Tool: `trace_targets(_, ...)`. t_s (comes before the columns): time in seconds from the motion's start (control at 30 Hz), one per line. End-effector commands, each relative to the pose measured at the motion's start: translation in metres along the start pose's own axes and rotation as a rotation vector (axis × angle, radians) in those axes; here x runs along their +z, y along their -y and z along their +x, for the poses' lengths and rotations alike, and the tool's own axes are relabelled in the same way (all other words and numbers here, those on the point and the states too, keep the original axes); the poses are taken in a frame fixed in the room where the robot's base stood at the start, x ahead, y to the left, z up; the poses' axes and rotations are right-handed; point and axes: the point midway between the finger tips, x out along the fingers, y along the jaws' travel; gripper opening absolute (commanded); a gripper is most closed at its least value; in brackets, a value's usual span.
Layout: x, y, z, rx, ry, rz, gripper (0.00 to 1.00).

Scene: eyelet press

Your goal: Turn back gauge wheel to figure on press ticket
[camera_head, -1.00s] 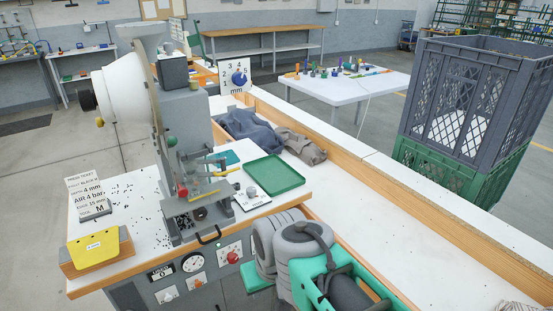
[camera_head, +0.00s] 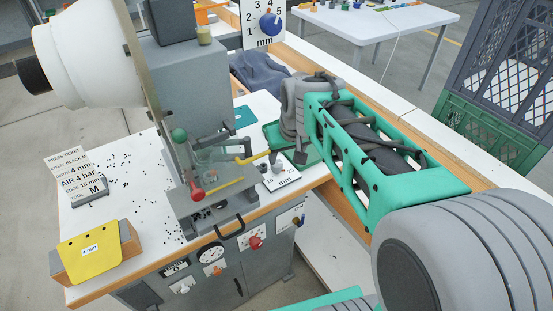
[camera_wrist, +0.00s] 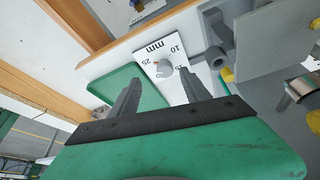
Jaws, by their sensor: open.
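The back gauge wheel is a small grey knob (camera_head: 277,167) on a white mm scale plate (camera_head: 282,181), on the bench right of the press. In the wrist view the knob (camera_wrist: 165,69) stands on the plate (camera_wrist: 150,50), numbered from 10 to 25. A small orange mark shows on the knob's side toward 25; its exact reading is unclear. My gripper (camera_wrist: 160,78) is open, its two dark fingers either side of the knob in that view, apparently short of it. The press ticket (camera_head: 80,178) stands at the bench's left, reading depth 4 mm, air 4 bar, edge 15 mm.
The eyelet press (camera_head: 190,90) with its red-knobbed lever (camera_head: 197,193) stands left of the knob. A green tray (camera_wrist: 122,88) lies beside the plate. A yellow card (camera_head: 90,252) is at the front left. A blue depth dial (camera_head: 270,24) stands behind.

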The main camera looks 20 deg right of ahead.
Motion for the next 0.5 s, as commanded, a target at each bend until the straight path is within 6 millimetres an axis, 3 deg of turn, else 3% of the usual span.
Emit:
trace_targets(0.1, -0.019, 0.009, 0.013, -0.010, -0.016, 0.022, 0.55)
trace_targets(0.5, -0.020, 0.012, 0.081, -0.013, -0.017, 0.021, 0.55)
